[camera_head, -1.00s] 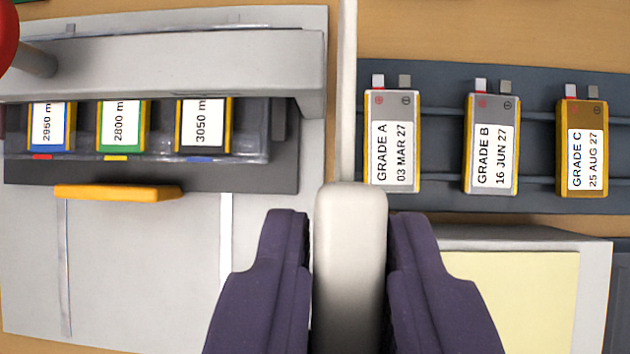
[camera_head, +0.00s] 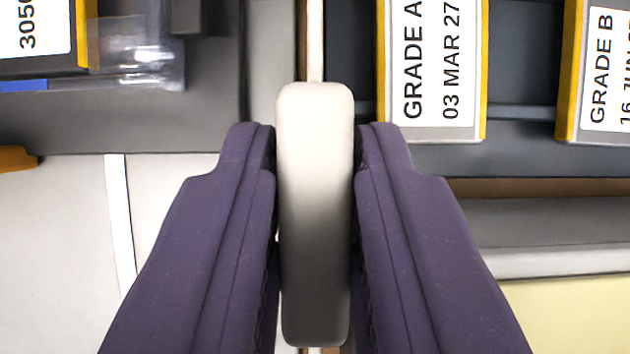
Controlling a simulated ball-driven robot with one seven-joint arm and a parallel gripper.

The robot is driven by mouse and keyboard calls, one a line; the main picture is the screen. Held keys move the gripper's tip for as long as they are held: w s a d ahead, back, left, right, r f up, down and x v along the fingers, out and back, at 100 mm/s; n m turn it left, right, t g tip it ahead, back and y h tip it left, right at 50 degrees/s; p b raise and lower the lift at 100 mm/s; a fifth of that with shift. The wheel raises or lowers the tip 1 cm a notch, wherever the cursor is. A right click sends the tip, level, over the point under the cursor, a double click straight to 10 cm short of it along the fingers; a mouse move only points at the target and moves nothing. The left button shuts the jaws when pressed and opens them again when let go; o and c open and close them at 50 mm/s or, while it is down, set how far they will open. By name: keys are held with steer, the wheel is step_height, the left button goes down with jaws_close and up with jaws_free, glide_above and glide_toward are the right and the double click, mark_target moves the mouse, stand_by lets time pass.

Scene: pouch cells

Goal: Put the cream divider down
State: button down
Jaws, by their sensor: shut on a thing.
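The cream divider (camera_head: 315,215) shows as a rounded cream bar in the middle of the view, with a thin cream strip (camera_head: 315,40) running from it toward the top. My gripper (camera_head: 315,145) has its two purple fingers on either side of the bar and is shut on it. The lower part of the divider is hidden beneath the bar and fingers, and I cannot tell whether it touches the surface.
Right of the divider, the GRADE A cell (camera_head: 432,70) and GRADE B cell (camera_head: 600,75) lie on a dark grey tray (camera_head: 520,125). Below is a pale yellow pad (camera_head: 575,320). Left are a grey fixture (camera_head: 190,125) with a clear-cased 3050 cell (camera_head: 40,35) and an orange handle (camera_head: 15,158).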

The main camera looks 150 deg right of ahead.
steer(key=shift+f, duration=0.15)
steer(key=c, duration=1)
jaws_free()
steer(key=shift+r, duration=0.3)
steer(key=p+v, duration=0.6)
steer(key=v, duration=0.5)
steer(key=shift+s+r, duration=0.2)
steer(key=shift+r, duration=0.15)
steer(key=shift+w+d, duration=0.1)
